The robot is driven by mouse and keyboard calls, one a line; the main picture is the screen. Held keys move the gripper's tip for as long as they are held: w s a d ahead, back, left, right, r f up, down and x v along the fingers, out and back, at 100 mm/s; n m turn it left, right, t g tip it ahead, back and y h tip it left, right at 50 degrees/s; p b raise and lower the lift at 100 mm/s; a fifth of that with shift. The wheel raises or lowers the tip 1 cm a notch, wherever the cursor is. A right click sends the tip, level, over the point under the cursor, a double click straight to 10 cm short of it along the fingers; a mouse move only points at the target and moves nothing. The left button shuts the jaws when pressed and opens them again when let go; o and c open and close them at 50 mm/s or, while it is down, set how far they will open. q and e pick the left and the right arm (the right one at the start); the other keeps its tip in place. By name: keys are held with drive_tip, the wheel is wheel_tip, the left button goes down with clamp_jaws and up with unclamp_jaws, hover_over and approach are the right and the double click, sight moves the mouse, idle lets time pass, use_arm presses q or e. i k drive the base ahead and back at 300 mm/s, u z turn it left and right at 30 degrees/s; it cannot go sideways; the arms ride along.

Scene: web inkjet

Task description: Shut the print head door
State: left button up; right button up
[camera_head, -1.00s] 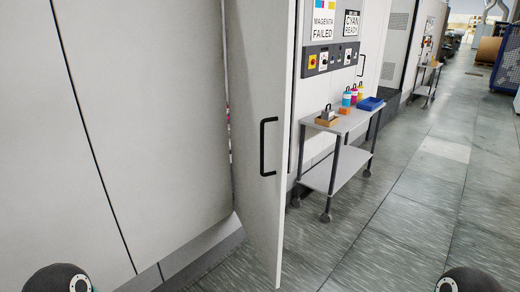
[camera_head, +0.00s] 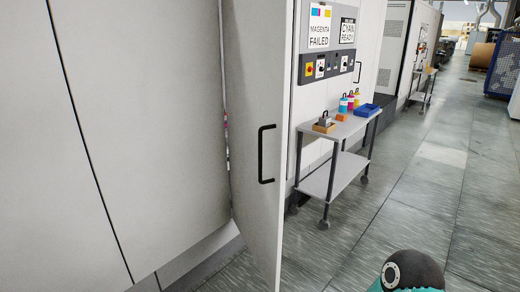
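The print head door (camera_head: 256,100) is a tall pale grey panel that stands ajar in the head view. It swings out from the machine's front, and a narrow dark gap with some colour shows along its left side. A black bar handle (camera_head: 264,154) is on the door's face near its right edge. Part of my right arm shows at the bottom right, apart from the door. Neither gripper is in view.
A small grey cart (camera_head: 346,126) with bottles and a blue tray (camera_head: 367,110) stands right of the door. A control panel (camera_head: 326,65) with signs reading "MAGENTA FAILED" and "CYAN READY" is on the machine behind. The aisle floor (camera_head: 410,200) at right is clear.

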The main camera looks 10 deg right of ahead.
sight(258, 34)
drive_tip(key=u, duration=0.05)
drive_tip(key=i, duration=1)
drive_tip(key=z, duration=0.05)
